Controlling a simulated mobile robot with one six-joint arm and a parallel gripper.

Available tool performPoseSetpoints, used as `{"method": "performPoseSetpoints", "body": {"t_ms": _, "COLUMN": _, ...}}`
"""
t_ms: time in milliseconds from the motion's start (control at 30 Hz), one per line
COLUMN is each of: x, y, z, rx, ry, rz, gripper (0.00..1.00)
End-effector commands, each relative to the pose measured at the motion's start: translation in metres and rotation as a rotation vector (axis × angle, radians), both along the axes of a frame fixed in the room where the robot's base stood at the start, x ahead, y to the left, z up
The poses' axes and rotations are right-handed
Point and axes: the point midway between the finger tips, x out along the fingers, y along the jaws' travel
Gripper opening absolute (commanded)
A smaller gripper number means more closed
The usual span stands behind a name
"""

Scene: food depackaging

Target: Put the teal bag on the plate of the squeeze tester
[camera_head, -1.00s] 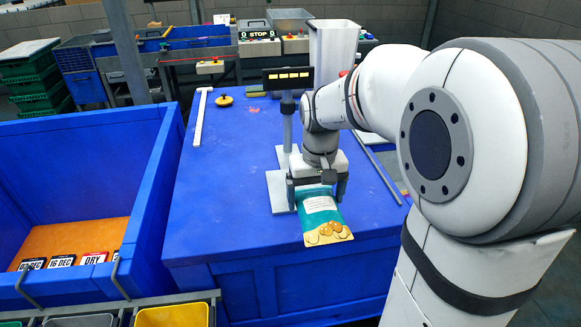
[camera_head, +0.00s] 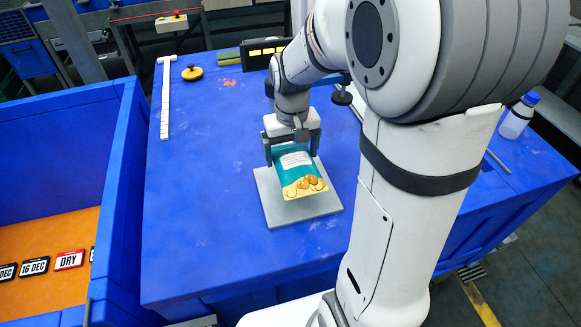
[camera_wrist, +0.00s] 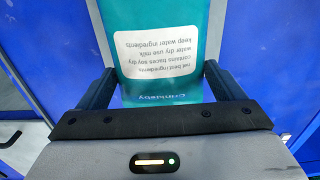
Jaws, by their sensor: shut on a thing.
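The teal bag (camera_head: 297,168) has a white label and a golden lower part with round biscuit-like pictures. My gripper (camera_head: 293,160) is shut on its upper part, with one finger at each side. In the head view the bag appears over the grey plate (camera_head: 290,215) of the squeeze tester; I cannot tell whether it touches the plate. The wrist view shows the teal bag (camera_wrist: 165,75) between the two dark fingers (camera_wrist: 163,85), its printed label facing the camera. The tester's dark display (camera_head: 262,53) shows behind my arm. Its post is mostly hidden.
A blue table surface (camera_head: 200,220) lies clear to the left of the plate. A yellow round object (camera_head: 190,72) and a white T-shaped bar (camera_head: 165,100) lie at the back left. A blue bin (camera_head: 105,170) with date cards stands left. A bottle (camera_head: 518,115) is at right.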

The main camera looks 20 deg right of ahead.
Motion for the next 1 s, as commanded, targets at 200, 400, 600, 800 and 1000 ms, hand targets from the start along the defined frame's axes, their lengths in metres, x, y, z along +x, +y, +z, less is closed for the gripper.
{"method": "performPoseSetpoints", "body": {"t_ms": 200, "x": 0.000, "y": 0.000, "z": -0.023, "rx": 0.000, "ry": 0.003, "rz": 0.001, "gripper": 0.63}}
{"method": "performPoseSetpoints", "body": {"t_ms": 400, "x": 0.000, "y": 0.000, "z": -0.050, "rx": 0.000, "ry": 0.002, "rz": 0.000, "gripper": 0.63}}
{"method": "performPoseSetpoints", "body": {"t_ms": 600, "x": 0.000, "y": 0.000, "z": -0.054, "rx": 0.000, "ry": -0.002, "rz": 0.000, "gripper": 0.63}}
{"method": "performPoseSetpoints", "body": {"t_ms": 800, "x": 0.000, "y": 0.000, "z": -0.058, "rx": 0.000, "ry": -0.001, "rz": 0.000, "gripper": 0.63}}
{"method": "performPoseSetpoints", "body": {"t_ms": 1000, "x": 0.000, "y": 0.000, "z": -0.057, "rx": 0.000, "ry": -0.001, "rz": 0.000, "gripper": 1.00}}
